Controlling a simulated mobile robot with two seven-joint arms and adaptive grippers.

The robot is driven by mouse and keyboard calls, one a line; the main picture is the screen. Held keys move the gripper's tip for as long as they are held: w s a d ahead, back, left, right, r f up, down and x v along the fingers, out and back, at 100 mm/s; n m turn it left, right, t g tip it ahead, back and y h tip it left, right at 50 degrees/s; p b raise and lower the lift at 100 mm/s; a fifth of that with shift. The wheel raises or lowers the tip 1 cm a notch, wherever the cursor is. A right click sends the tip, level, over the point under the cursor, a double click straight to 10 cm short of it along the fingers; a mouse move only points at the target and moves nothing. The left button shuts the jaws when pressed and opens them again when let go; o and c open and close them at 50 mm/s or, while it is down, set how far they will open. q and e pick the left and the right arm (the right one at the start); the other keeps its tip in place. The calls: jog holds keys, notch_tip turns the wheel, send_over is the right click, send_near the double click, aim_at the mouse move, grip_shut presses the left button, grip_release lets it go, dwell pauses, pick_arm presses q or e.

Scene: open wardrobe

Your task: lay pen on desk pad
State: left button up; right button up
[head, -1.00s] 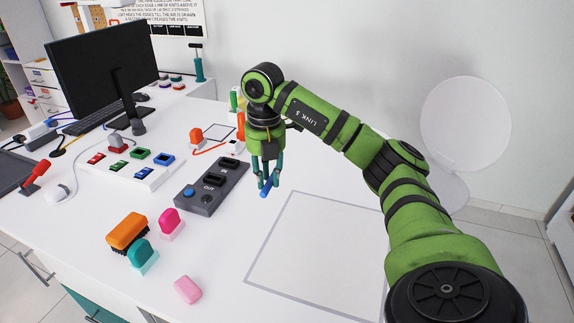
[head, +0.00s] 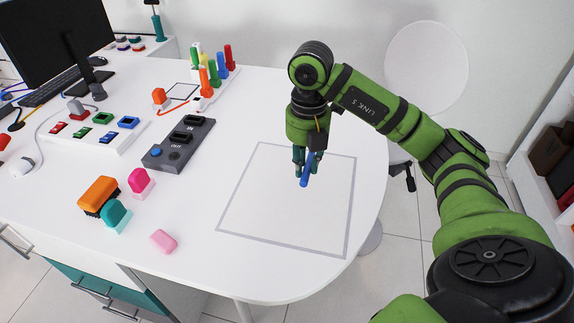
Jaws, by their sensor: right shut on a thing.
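A blue pen (head: 306,172) is held in my right gripper (head: 306,162), which is shut on it. The pen is tilted and its lower end points down. It hangs over the far part of the desk pad (head: 262,225), a flat pale square with a grey border on the white desk. I cannot tell how high the pen is above the pad. My left gripper is not in view.
A grey panel labelled OUT (head: 176,146) lies left of the pad. Several coloured markers stand in a holder (head: 218,78) behind. The pad's surface is clear.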

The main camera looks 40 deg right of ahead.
jog(key=p, duration=0.2)
send_over(276, 187)
notch_tip(276, 187, down, 4)
jog(key=shift+f, duration=0.1)
notch_tip(276, 187, down, 4)
jog(key=shift+r+p, duration=0.1)
jog(key=shift+p, duration=0.4)
jog(key=shift+f, duration=0.25)
jog(key=shift+f, duration=0.15)
jog(key=o, duration=0.8)
jog(key=shift+o, duration=0.2)
